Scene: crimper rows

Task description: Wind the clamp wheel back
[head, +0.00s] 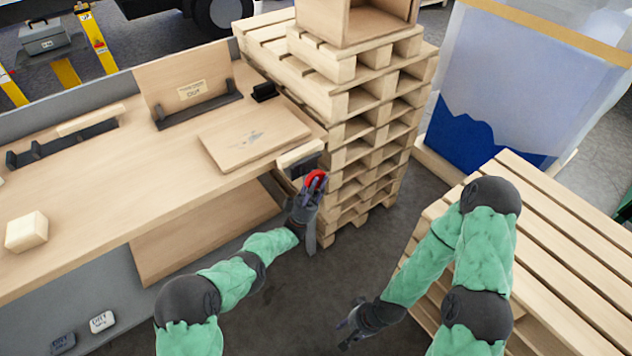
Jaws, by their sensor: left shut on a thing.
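The clamp wheel (316,179) is a small red wheel at the right end of the workbench, just below the clamp's pale wooden jaw (300,154). My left gripper (313,187) is shut on the wheel, and its fingers hide part of it. A flat wooden board (253,138) lies on the bench just behind the clamp. Whether anything sits between the clamp's jaws is too small to tell. My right gripper (348,332) hangs low over the floor at the bottom middle, apart from everything; its fingers are too small to read clearly.
The workbench (110,204) fills the left side, with a pale block (27,231) and an upright labelled board (185,84) on it. A pallet stack (375,130) stands close behind the clamp. More pallets (570,255) lie at the right. Bare floor is between.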

